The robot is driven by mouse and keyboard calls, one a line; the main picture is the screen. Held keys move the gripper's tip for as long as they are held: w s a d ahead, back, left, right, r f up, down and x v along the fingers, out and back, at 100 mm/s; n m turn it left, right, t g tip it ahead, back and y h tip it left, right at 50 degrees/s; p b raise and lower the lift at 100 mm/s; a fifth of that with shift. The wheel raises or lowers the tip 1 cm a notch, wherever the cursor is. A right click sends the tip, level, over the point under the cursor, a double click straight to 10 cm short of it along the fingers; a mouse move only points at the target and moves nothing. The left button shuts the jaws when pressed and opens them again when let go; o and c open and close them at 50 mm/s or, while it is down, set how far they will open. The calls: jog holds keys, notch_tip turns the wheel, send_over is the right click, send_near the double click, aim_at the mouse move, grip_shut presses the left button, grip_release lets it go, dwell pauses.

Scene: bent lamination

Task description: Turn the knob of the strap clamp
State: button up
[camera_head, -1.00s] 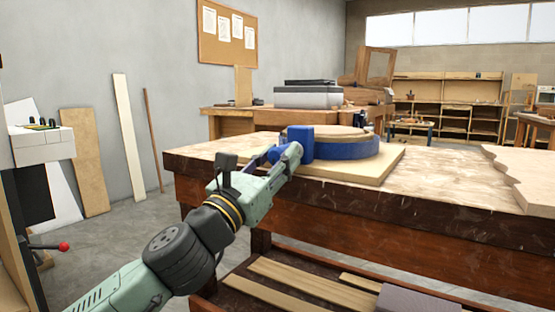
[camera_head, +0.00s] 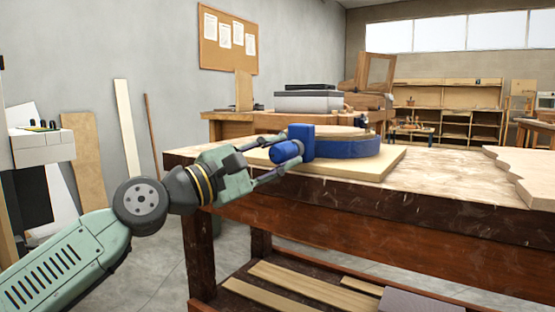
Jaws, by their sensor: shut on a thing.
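The strap clamp is a blue block (camera_head: 303,136) with a blue strap (camera_head: 350,149) running around a round wooden lamination (camera_head: 340,132). Its knob (camera_head: 287,152) is a short blue cylinder on the side towards my arm. The assembly sits on a pale board (camera_head: 375,169) on the workbench. My gripper (camera_head: 276,157) comes in from the left, with one finger above the knob and one below it. It is shut on the knob. The exact contact of the fingertips is too small to see well.
The workbench top (camera_head: 440,185) is clear to the right of the board, up to a wavy-edged wooden panel (camera_head: 520,172). Wooden strips (camera_head: 290,287) lie on the lower shelf. A grey machine (camera_head: 307,101) stands on a bench behind.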

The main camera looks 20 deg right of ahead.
jog(key=m+g+y, duration=0.1)
jog(key=m, duration=0.2)
jog(key=m+g, duration=0.1)
jog(key=m, duration=0.2)
jog(key=shift+d+r+m+y+p, duration=0.1)
jog(key=shift+r+m+y+p, duration=0.1)
jog(key=shift+m+y+p, duration=0.15)
jog(key=m+y+p, duration=0.1)
jog(key=m, duration=0.1)
jog(key=m+y+p, duration=0.1)
jog(key=m, duration=0.2)
jog(key=shift+y, duration=0.25)
jog(key=m+t+y+p, duration=0.1)
jog(key=m, duration=0.1)
jog(key=m+y+p, duration=0.1)
jog(key=m, duration=0.2)
jog(key=shift+s+f+t+y, duration=0.1)
jog(key=shift+t+y, duration=0.2)
jog(key=shift+t, duration=0.1)
jog(key=m+t+y+p, duration=0.1)
jog(key=m+t+y, duration=0.1)
jog(key=m, duration=0.2)
jog(key=shift+f, duration=0.1)
jog(key=o, duration=1.1)
jog(key=shift+t, duration=0.3)
jog(key=shift+o, duration=0.2)
